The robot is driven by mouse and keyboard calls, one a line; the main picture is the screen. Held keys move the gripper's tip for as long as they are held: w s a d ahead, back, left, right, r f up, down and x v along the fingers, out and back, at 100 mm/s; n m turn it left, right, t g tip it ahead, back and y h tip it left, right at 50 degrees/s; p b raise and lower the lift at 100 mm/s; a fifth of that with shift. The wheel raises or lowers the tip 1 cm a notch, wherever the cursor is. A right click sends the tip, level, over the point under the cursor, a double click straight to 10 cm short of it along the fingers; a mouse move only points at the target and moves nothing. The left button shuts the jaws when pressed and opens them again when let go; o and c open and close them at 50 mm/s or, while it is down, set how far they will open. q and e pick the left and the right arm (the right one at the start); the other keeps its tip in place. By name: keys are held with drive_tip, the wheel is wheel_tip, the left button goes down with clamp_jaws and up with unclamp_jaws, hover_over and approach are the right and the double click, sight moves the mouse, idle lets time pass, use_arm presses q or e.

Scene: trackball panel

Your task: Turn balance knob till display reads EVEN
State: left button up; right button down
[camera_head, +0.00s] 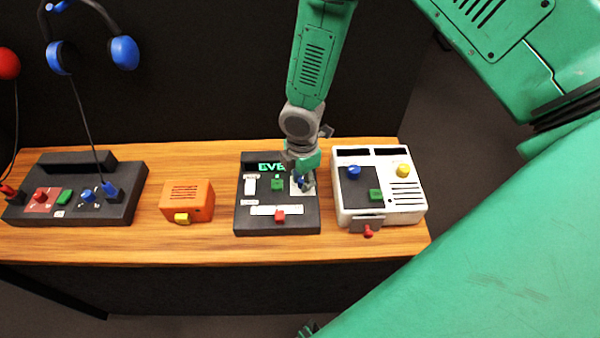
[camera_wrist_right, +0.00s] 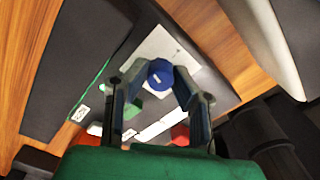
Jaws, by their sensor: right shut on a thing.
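The dark panel (camera_head: 243,222) in the middle of the table has a display (camera_head: 271,168) with green letters. I read "EVE" on it; its right end is hidden behind my right gripper. My right gripper (camera_head: 304,178) comes down from above and is shut on the blue balance knob at the panel's upper right. In the wrist view the blue knob (camera_wrist_right: 160,74) sits between the two fingertips, over a pale plate (camera_wrist_right: 150,48). A short white mark shows on the knob's top.
On the same panel are a green button (camera_head: 277,184) and a red slider cap (camera_head: 280,215). A white device (camera_head: 415,212) stands close on the right. An orange box (camera_head: 200,190) and a black console (camera_head: 125,200) stand left. Blue headphones (camera_head: 124,52) hang behind.

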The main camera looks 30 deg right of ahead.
drive_tip(key=c, duration=1.4)
unclamp_jaws()
drive_tip(key=shift+d, duration=0.15)
drive_tip(key=shift+o, duration=0.2)
drive_tip(key=shift+d, duration=0.1)
drive_tip(key=shift+w+r, duration=0.1)
drive_tip(key=shift+r, duration=0.05)
wheel_tip(320, 180, up, 12)
drive_tip(key=shift+f, duration=0.2)
